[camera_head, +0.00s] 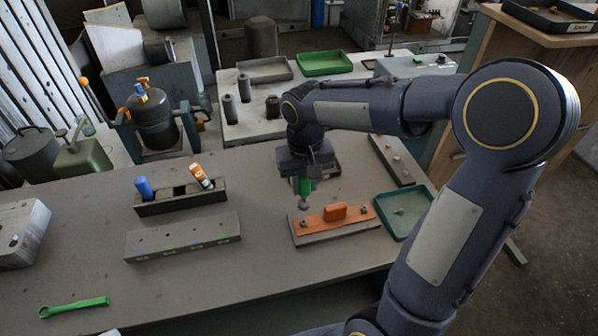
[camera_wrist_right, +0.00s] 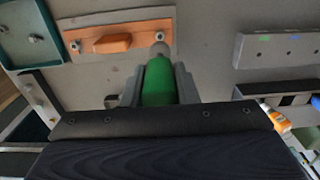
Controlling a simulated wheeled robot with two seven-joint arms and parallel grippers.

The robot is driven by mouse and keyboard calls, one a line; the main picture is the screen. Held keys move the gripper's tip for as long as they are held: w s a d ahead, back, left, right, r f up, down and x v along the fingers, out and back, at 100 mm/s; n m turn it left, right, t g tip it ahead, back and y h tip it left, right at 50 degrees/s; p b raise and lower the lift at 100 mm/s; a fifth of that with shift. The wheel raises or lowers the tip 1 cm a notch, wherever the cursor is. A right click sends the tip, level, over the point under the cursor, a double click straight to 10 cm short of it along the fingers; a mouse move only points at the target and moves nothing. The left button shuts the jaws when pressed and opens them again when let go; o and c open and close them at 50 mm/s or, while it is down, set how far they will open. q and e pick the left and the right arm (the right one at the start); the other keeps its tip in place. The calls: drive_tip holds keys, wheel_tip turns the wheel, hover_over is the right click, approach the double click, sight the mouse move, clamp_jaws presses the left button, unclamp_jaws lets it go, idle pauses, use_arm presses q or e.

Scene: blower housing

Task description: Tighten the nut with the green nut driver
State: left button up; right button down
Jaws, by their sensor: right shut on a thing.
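My right gripper (camera_head: 303,180) is shut on the green nut driver (camera_head: 305,187), which hangs upright with its grey socket end down. In the right wrist view, the driver's green handle (camera_wrist_right: 158,82) is between the fingers of my right gripper (camera_wrist_right: 158,98). An orange plate (camera_head: 334,220) with a raised orange block is on a grey base, with a nut (camera_head: 362,209) at its right end. The socket end is close above the plate's left end, near the other nut (camera_head: 304,224). I cannot tell whether they touch. My left gripper is out of view.
A green tray (camera_head: 402,226) with a small part is right of the plate. A dark holder (camera_head: 180,203) with blue and orange-white tools and a grey block (camera_head: 183,240) with holes are at left. A green wrench (camera_head: 73,307) lies front left. The table's front middle is clear.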

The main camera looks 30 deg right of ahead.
sight(304, 203)
drive_tip(key=shift+s+f+b, duration=0.1)
drive_tip(key=shift+f+b, duration=0.35)
drive_tip(key=shift+f, duration=0.25)
drive_tip(key=shift+f+b, duration=1.65)
drive_tip(key=shift+f, duration=0.45)
drive_tip(key=shift+f, duration=0.3)
